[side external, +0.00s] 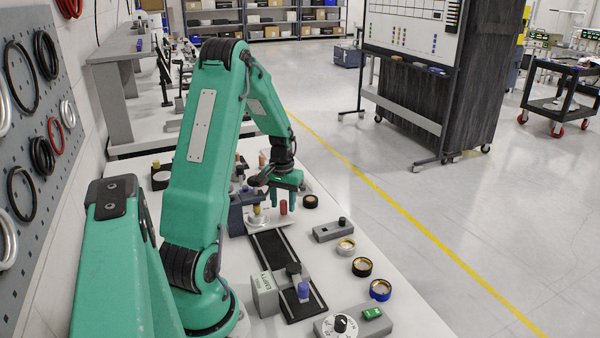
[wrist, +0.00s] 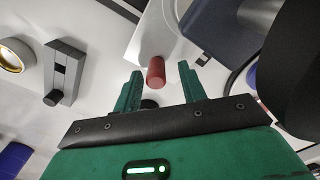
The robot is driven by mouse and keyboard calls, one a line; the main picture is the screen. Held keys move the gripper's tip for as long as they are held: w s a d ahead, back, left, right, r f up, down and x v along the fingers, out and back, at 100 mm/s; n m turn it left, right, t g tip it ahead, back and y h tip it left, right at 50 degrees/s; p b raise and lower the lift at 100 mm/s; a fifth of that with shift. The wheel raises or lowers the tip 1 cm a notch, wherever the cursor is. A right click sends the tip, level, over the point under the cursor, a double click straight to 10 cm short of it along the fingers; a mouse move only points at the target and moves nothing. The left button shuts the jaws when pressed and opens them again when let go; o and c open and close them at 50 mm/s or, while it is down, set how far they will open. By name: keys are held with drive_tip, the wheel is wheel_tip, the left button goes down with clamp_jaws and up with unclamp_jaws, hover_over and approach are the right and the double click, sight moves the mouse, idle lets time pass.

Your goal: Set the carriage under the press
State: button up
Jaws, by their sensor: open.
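My gripper (side external: 284,198) points down near the far end of a black rail track (side external: 270,248) and is open. A red upright peg (side external: 283,208) stands on a pale plate (side external: 262,221), which looks like the carriage. In the wrist view the red peg (wrist: 156,72) shows between the two green fingers, apart from both. I cannot tell its depth relative to the fingertips. A grey block labelled EMPTY (side external: 266,294), with a dark round head (side external: 293,269) beside it, stands at the near end of the track; it may be the press. A blue peg (side external: 304,292) stands below the head.
A dark blue block (side external: 240,217) stands close left of the gripper. Right of the track are a grey switch box (side external: 333,231), several ring-shaped parts (side external: 362,267) and a dial box (side external: 340,326). The track's middle is clear.

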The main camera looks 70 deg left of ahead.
drive_tip(key=shift+a+r, duration=0.1)
drive_tip(key=shift+r, duration=3.7)
drive_tip(key=shift+w+d+r, duration=0.1)
drive_tip(key=shift+d+r, duration=0.1)
drive_tip(key=shift+d, duration=0.1)
drive_tip(key=d+r+m+t, duration=0.15)
drive_tip(key=d+r, duration=0.25)
drive_tip(key=d, duration=0.4)
drive_tip(key=d+r+m+t+y, duration=0.1)
drive_tip(key=d+r+m, duration=0.25)
drive_tip(key=d, duration=0.45)
drive_tip(key=d+r+m+t, duration=0.1)
drive_tip(key=d+r, duration=0.4)
drive_tip(key=d, duration=0.3)
drive_tip(key=s+d+m+t+h, duration=0.1)
drive_tip(key=s+d+m+t, duration=0.1)
drive_tip(key=s+d, duration=0.4)
drive_tip(key=shift+d+r+m, duration=0.4)
drive_tip(key=shift+d+m, duration=0.1)
drive_tip(key=shift+d, duration=0.3)
